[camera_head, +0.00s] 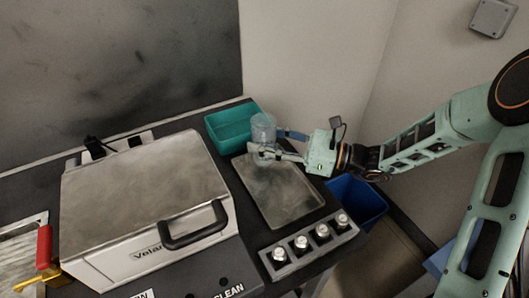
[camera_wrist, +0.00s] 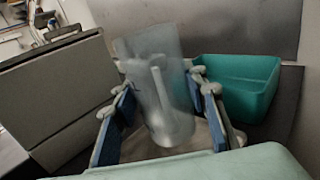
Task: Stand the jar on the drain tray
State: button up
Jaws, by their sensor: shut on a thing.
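The jar (camera_head: 263,130) is clear and see-through. It is in my gripper (camera_head: 275,154) over the far end of the drain tray (camera_head: 283,196), a flat grey metal tray with a raised rim. In the wrist view the jar (camera_wrist: 160,95) stands between the two blue-padded fingers of my gripper (camera_wrist: 165,118) and looks slightly tilted in that picture. My gripper is shut on the jar. I cannot tell whether the jar's base touches the tray, as the fingers hide part of it.
A teal bin (camera_head: 231,124) stands just behind the tray; it also shows in the wrist view (camera_wrist: 236,88). A large white machine (camera_head: 145,200) with a black handle is to the left. Several small capped vials sit in a rack (camera_head: 310,246) in front. A blue bin (camera_head: 357,201) is lower right.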

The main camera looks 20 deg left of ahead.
jog(key=shift+f, duration=1.65)
jog(key=shift+b, duration=0.3)
jog(key=shift+f, duration=0.2)
jog(key=o, duration=1.5)
jog(key=shift+c, duration=0.2)
jog(key=shift+r, duration=0.1)
jog(key=shift+d+r, duration=0.1)
jog(key=shift+d, duration=0.1)
jog(key=d, duration=0.4)
jog(key=w+d, duration=0.1)
jog(key=d, duration=0.2)
jog(key=d+p, duration=0.1)
jog(key=d, duration=0.3)
jog(key=shift+w+d, duration=0.15)
jog(key=shift+d, duration=0.15)
